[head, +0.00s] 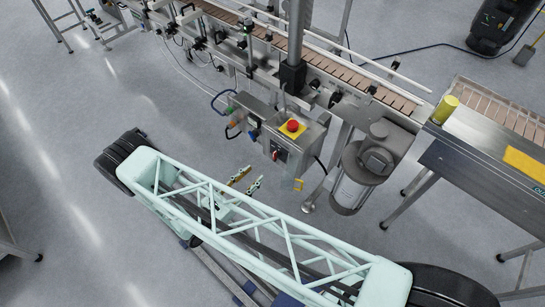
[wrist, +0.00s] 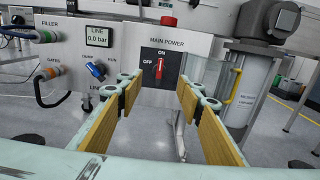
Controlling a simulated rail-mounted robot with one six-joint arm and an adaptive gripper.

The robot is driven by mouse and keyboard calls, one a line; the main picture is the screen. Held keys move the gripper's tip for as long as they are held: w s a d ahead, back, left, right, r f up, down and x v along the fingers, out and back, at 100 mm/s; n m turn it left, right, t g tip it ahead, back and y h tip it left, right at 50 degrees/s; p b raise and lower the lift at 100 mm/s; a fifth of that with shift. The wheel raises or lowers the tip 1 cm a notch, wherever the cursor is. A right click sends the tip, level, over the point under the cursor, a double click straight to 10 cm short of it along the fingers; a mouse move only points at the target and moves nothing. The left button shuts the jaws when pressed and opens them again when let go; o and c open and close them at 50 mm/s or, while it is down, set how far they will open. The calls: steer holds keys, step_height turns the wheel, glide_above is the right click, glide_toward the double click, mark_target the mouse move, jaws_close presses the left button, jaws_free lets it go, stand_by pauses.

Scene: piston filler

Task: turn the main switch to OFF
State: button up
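The main switch (wrist: 160,69) is a red handle on a dark plate under the words MAIN POWER in the wrist view. The handle stands upright, in line with the ON mark above it; the OFF mark is to its left. In the head view the switch (head: 276,155) is a small red spot on the front of the grey control box. My gripper (wrist: 158,95) is open and empty, with its two tan-padded fingers either side of the view's middle. The switch shows beyond and between the fingertips, apart from them. In the head view my gripper (head: 247,181) is in front of the box.
A red emergency button (head: 292,125) on a yellow base tops the box. In the wrist view a blue knob (wrist: 96,70) and a gauge reading 0.0 bar (wrist: 99,36) are left of the switch. A metal motor housing (head: 362,172) stands to the right.

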mark_target(276, 155)
steer(key=shift+w+d, duration=0.15)
stand_by(0.3)
steer(key=b+x, duration=0.1)
steer(key=x, duration=1.2)
stand_by(0.4)
steer(key=shift+w+d, duration=0.15)
steer(key=shift+c, duration=0.7)
steer(key=c, duration=0.7)
